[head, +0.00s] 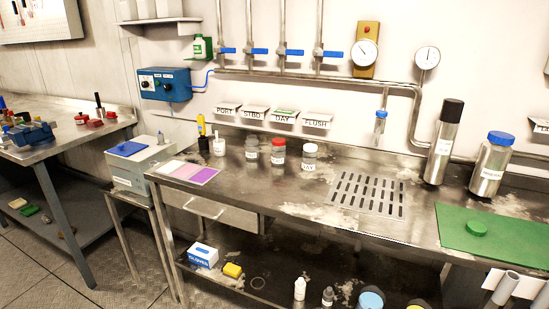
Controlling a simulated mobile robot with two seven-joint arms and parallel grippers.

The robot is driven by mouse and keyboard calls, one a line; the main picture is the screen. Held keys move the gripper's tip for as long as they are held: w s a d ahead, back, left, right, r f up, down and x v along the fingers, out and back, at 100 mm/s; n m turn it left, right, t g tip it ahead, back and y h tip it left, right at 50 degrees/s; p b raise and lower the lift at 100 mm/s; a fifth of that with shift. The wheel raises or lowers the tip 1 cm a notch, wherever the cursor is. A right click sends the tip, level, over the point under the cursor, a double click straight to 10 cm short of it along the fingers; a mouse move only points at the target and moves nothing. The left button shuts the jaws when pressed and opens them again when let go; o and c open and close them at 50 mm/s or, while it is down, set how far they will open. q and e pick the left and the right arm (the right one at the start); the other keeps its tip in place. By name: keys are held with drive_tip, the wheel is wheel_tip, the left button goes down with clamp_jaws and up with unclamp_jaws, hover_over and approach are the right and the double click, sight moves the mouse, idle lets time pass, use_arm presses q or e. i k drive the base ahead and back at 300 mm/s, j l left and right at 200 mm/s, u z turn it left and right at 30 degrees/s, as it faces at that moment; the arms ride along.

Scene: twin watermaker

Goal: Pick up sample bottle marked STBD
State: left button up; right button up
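One has a dark grey cap (252,149), the middle one has a red cap (279,152), and the right one has a pale grey cap (309,158). The print on their labels is too small to read surely, so I cannot tell which is marked STBD. A wall plate reading STBD (255,113) sits behind them, between the PORT plate (227,109) and the DAY plate (284,116). Neither of my grippers is in view.
A slotted drain grating (368,194) lies right of the bottles. A tall steel flask (443,143), a blue-capped canister (491,165) and a green mat (475,241) are further right. A white bottle (219,146) and coloured pads (188,172) are left. Bench before the bottles is clear.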

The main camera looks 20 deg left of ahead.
sight(252, 146)
drive_tip(key=j, duration=0.4)
drive_tip(key=i+j, duration=0.1)
drive_tip(key=j, duration=0.9)
drive_tip(key=k+j, duration=0.1)
drive_tip(key=j, duration=0.55)
drive_tip(key=z, duration=0.05)
